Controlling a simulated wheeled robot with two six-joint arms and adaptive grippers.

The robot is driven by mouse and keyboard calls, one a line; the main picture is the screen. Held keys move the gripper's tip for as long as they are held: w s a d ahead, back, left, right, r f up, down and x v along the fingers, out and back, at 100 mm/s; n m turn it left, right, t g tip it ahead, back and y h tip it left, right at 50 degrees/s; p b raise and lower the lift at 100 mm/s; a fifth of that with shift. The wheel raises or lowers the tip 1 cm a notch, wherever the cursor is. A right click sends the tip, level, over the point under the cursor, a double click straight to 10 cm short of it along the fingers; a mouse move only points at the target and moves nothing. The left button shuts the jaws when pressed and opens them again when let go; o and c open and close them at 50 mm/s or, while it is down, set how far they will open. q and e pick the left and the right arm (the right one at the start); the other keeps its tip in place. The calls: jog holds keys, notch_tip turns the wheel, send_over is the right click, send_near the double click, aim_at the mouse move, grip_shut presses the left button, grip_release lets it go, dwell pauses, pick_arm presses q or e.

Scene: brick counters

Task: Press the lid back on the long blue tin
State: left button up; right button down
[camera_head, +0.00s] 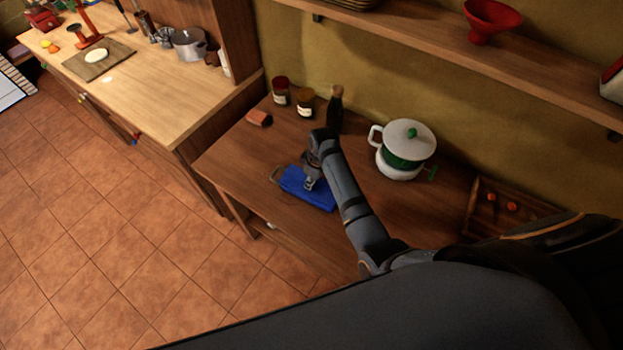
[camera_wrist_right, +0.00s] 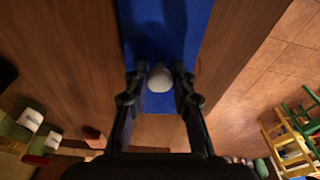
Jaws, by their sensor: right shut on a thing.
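The long blue tin with its blue lid (camera_head: 306,188) lies on the dark wooden counter, near its front edge. From above I cannot tell lid and tin apart, nor whether the lid sits flush. My right gripper (camera_head: 310,184) is over the middle of the blue top, pointing down. In the right wrist view, the blue top (camera_wrist_right: 165,25) runs up the picture. A pale round knob (camera_wrist_right: 159,78) on it stands between the fingertips of my right gripper (camera_wrist_right: 160,82), which is shut on it. My left gripper is not in view.
A white and green pot (camera_head: 405,150) stands right of my arm. Two jars (camera_head: 304,103) and a dark bottle (camera_head: 335,108) stand at the back. A wooden crate (camera_head: 510,205) is at the right. A small brown block (camera_head: 259,118) lies near the left edge.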

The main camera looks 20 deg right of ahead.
jog(key=shift+f+p, duration=0.1)
jog(key=shift+p, duration=0.45)
dwell(0.6)
jog(key=shift+f, duration=0.3)
dwell(0.7)
jog(key=c, duration=0.6)
grip_release()
jog(key=shift+r, duration=3.55)
